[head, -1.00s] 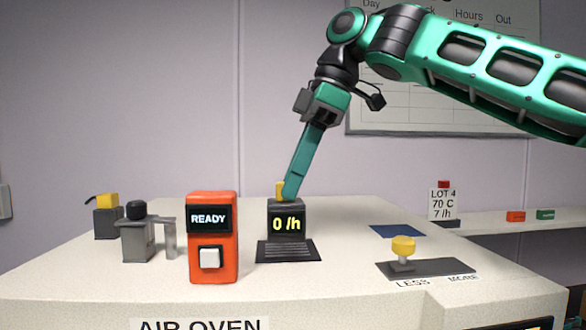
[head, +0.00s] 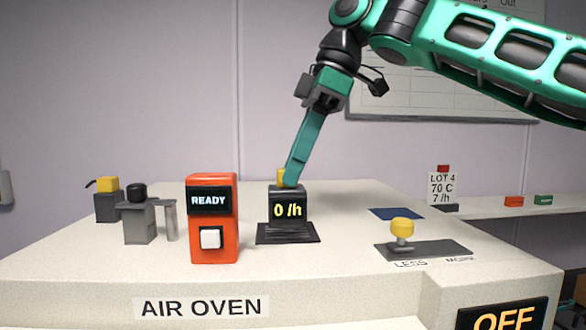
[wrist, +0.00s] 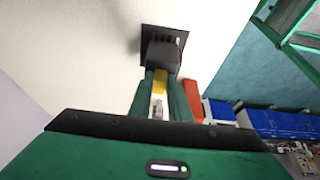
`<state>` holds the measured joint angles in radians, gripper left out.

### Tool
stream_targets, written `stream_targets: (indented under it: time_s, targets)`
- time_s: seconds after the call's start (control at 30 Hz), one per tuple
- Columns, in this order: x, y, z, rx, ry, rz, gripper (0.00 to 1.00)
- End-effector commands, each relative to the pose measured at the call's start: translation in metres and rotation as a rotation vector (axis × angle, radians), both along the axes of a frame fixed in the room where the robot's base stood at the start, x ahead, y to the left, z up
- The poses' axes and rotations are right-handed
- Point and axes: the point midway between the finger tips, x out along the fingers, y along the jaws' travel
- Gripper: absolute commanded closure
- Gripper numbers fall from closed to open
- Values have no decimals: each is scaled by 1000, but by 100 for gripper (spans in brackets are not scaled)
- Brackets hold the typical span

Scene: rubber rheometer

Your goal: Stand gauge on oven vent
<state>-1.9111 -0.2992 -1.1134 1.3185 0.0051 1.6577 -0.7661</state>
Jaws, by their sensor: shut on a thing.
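The gauge (head: 287,209) is a dark grey box with a yellow "0 /h" display and a yellow grip (head: 281,178) on top. It is upright over the oven vent (head: 288,236), a black slotted plate on the oven top. Its underside is at or just above the vent; I cannot tell whether it touches. My gripper (head: 291,182) is shut on the yellow grip, reaching down from the upper right. In the wrist view, the fingers (wrist: 163,100) flank the yellow grip (wrist: 160,82), with the gauge (wrist: 162,56) against the vent plate (wrist: 148,33).
The orange READY box (head: 213,225) with a white button stands left of the vent. A grey fixture (head: 140,222) and a yellow-topped block (head: 106,203) are farther left. A yellow knob (head: 402,228) on a LESS/MORE plate is at right. Bare oven top (head: 340,255) lies between.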

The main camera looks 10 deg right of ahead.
Motion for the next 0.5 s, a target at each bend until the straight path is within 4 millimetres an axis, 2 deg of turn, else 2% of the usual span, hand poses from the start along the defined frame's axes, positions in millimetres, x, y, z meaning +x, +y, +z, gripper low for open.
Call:
stream_targets:
  time_s: [0.43,0.47,0.5]
  targets:
    - [0,0,-12,0,0,-1,100]
    - [0,0,-12,0,-1,-1,76]
    - [0,0,-11,0,-1,-1,66]
